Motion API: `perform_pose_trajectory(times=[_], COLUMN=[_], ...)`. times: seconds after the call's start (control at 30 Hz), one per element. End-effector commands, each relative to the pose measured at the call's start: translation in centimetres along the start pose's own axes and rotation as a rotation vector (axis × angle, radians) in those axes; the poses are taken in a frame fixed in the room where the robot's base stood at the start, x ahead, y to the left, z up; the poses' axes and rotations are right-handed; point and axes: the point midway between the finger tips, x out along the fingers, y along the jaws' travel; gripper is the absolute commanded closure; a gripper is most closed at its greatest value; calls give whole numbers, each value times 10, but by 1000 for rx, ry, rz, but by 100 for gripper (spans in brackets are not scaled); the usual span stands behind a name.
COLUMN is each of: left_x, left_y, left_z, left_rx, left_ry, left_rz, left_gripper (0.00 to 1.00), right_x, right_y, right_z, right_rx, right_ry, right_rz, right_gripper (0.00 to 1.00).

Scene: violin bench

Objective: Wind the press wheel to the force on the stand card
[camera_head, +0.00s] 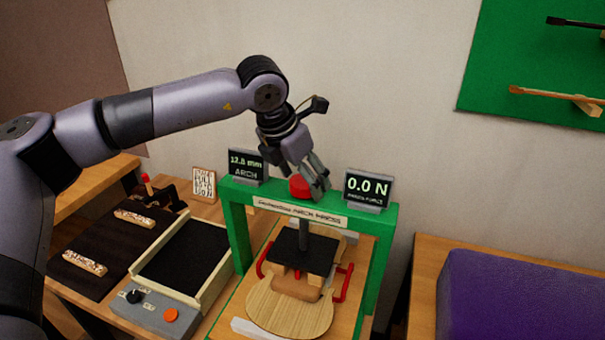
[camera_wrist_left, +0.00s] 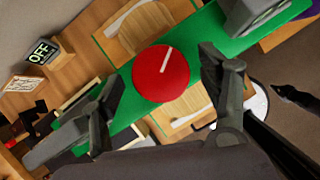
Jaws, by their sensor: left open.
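The red press wheel (camera_head: 300,187) sits on top of the green press frame (camera_head: 384,235). In the left wrist view the wheel (camera_wrist_left: 150,82) is a round red disc with a white line mark, lying between my spread fingers. My left gripper (camera_head: 316,185) is open at the wheel, its fingers pointing down; contact is not clear. The force display (camera_head: 367,188) reads 0.0 N, and the arch display (camera_head: 247,166) reads 12.8 mm. A small white card (camera_head: 204,183) stands left of the press; its writing is too small to read. My right gripper is out of view.
A violin plate (camera_head: 263,308) lies under the press's black pad (camera_head: 300,251), beside red clamps. Left are a grey box (camera_head: 150,315) with a black knob and orange button, and a dark mat (camera_head: 100,245). A purple block (camera_head: 520,300) is right. An OFF display (camera_wrist_left: 43,51) shows.

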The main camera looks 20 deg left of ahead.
Motion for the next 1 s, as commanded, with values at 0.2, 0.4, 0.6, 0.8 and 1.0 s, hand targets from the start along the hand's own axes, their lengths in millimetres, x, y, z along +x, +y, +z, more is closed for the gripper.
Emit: perform_pose_trajectory(times=[0.2, 0.4, 0.6, 0.8, 1.0], left_x=[6, 6, 6, 6, 6], left_y=[0, 0, 0, 0, 0], left_z=[0, 0, 0, 0, 0], left_rx=[0, -1, -1, -1, -1], left_ry=[0, 0, 0, 0, 0], left_rz=[0, 0, 0, 0, 0], left_gripper=[31, 34, 48, 61, 74], right_x=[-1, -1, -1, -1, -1], right_y=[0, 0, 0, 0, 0], right_z=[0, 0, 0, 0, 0], right_rx=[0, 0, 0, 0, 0], right_ry=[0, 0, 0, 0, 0], right_rz=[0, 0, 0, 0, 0], right_gripper=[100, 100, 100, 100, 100])
